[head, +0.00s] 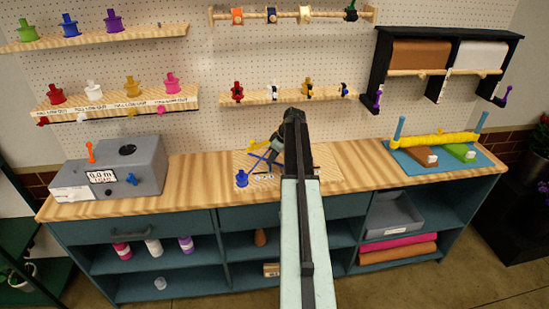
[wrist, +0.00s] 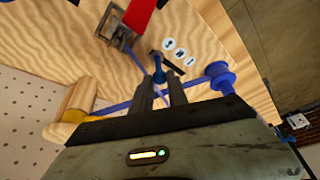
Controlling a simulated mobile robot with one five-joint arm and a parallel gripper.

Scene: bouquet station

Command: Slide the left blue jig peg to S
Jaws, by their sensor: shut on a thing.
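A blue jig peg (wrist: 158,69) stands by a dark slot on the wooden jig board in the wrist view. My gripper (wrist: 155,90) is shut on this peg. Round white labels (wrist: 180,53) lie along the slot; their letters are too small to read surely. A blue ribbon (wrist: 115,107) runs across the board near my fingers. In the head view the jig board (head: 325,160) lies mid-counter, and my arm covers much of it, including the peg. The ribbon (head: 264,158) and labels (head: 264,176) show left of my arm. No second peg is clearly seen.
A blue spool (wrist: 219,76) stands beside the slot; it also shows in the head view (head: 242,178). A red-handled tool (wrist: 139,14) is past the slot. A grey machine (head: 110,170) stands left on the counter, a blue mat (head: 400,160) right.

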